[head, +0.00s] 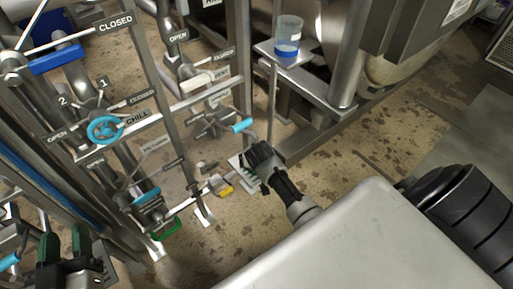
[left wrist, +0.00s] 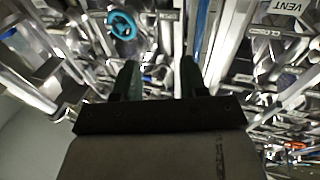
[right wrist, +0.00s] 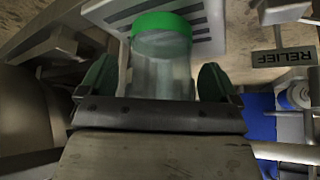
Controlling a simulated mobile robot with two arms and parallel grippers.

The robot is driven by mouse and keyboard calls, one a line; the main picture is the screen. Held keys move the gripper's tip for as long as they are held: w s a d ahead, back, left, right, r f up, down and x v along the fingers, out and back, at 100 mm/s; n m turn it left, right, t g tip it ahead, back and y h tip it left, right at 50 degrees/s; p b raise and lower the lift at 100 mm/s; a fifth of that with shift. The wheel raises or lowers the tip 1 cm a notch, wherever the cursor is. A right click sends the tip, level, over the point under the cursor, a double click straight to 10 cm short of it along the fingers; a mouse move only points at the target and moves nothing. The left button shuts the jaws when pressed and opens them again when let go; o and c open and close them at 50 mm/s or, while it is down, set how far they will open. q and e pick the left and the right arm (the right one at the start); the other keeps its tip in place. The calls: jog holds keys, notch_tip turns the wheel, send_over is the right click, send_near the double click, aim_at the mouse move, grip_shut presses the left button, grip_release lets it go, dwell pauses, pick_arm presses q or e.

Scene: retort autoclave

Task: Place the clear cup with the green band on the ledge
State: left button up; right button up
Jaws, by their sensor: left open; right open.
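The clear cup with the green band (right wrist: 160,72) shows in the right wrist view, between the fingers of my right gripper (right wrist: 158,80). The gripper is open around the cup. A pale slotted plate (right wrist: 208,42) lies behind the cup; I cannot tell whether the cup touches it. In the head view my right gripper (head: 258,168) is beside the slotted plate, and the cup is hidden or too small to make out. My left gripper (head: 64,243) is open and empty at the lower left, also in the left wrist view (left wrist: 159,75). A small plate on a post (head: 268,50) looks like a ledge.
A clear cup with a blue band (head: 287,44) stands on the post's plate. Pipes with a blue valve wheel (head: 105,128) and labelled handles fill the left. A large pale surface (head: 340,250) is in front. Stained open floor (head: 400,135) lies to the right.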

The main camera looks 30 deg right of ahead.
jog(key=shift+r, duration=0.2)
jog(key=shift+s+r, duration=0.1)
jog(key=p+v, duration=0.6)
jog(key=v, duration=0.6)
pick_arm(q)
jog(key=s+a+f+g+y, duration=0.2)
jog(key=s+f+g, duration=0.4)
jog(key=g, duration=0.1)
jog(key=s+a+f+g+y, duration=0.2)
jog(key=s+a+f+g, duration=0.1)
jog(key=s+f+g, duration=0.2)
jog(key=s+g, duration=0.1)
jog(key=g, duration=0.1)
jog(key=shift+s+a+f+n+g, duration=0.3)
jog(key=shift+s+f+n, duration=0.05)
jog(key=shift+f+n, duration=0.05)
pick_arm(e)
jog(key=s+a+r+n+y, duration=0.1)
jog(key=s+a+r+n, duration=0.1)
jog(key=s, duration=0.5)
jog(key=s+a+r+n+g+y, duration=0.1)
jog(key=s+a+r+n, duration=0.2)
jog(key=s, duration=0.4)
jog(key=s+a+r+n+g+y, duration=0.1)
jog(key=s+a+r+n, duration=0.1)
jog(key=s, duration=0.5)
jog(key=shift+a+r, duration=0.45)
jog(key=shift+a, duration=0.55)
